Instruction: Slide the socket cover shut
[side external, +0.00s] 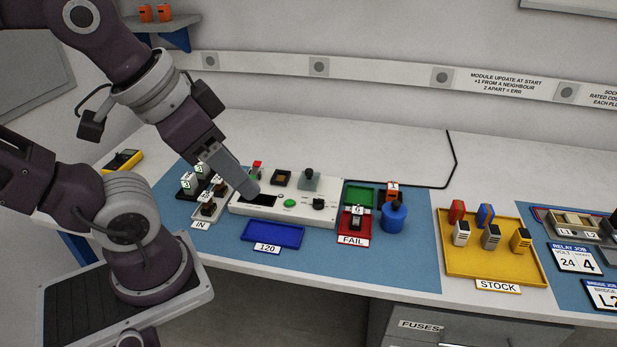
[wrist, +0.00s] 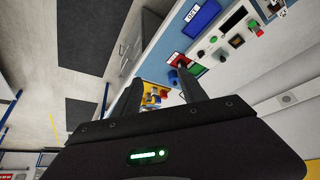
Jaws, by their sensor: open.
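The white test panel (side external: 335,186) stands on the blue mat. On its top a dark square socket (side external: 281,178) with a brownish inside looks uncovered. A grey-green plate with a black knob, seemingly the socket cover (side external: 308,182), sits just right of the socket, apart from its opening. My gripper (side external: 249,194) points down over the panel's left end, left of the socket and cover. In the wrist view its two fingers (wrist: 160,88) are spread with nothing held.
The panel also carries a green button (side external: 289,203), a black dial (side external: 318,203) and a red-topped switch (side external: 257,168). A blue tray (side external: 273,235) lies in front. The red FAIL tray (side external: 353,228) and a blue cylinder (side external: 393,218) stand right. IN modules (side external: 208,209) stand left.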

